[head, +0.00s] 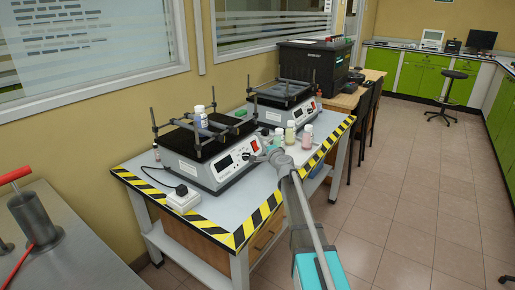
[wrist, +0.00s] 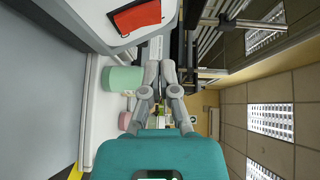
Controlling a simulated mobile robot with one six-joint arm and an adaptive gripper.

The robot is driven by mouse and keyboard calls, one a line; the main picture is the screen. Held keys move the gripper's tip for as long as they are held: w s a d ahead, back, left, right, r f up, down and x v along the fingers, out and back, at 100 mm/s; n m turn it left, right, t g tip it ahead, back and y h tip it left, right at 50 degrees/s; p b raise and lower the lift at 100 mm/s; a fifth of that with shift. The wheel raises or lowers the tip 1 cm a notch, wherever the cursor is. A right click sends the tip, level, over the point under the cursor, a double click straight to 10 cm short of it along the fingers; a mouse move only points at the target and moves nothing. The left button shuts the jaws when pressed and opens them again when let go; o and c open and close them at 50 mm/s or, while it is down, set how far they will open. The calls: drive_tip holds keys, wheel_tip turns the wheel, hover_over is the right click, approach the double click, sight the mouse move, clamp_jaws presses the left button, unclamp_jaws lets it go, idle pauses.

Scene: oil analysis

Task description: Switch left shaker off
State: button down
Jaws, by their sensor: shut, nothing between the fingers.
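The left shaker (head: 208,172) stands on the near part of the hazard-striped bench, with a dark display and a red switch (head: 256,145) on its front panel. The red switch also shows large at the top of the wrist view (wrist: 137,17). My gripper (head: 262,157) is at the right end of that front panel, close to the switch. Its fingers (wrist: 160,66) are shut and empty, beside the switch in the wrist view; I cannot tell whether they touch the shaker. A white bottle (head: 201,117) is on the shaker's platform.
The right shaker (head: 283,105) stands farther back. Several small bottles (head: 290,132) stand on the bench between the shakers and the front edge, close to my gripper. A white plug block (head: 183,200) lies at the near left. The floor (head: 400,220) to the right is clear.

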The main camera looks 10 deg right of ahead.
drive_tip(key=shift+s+d+r+p, duration=0.65)
drive_tip(key=shift+s+d+r, duration=0.15)
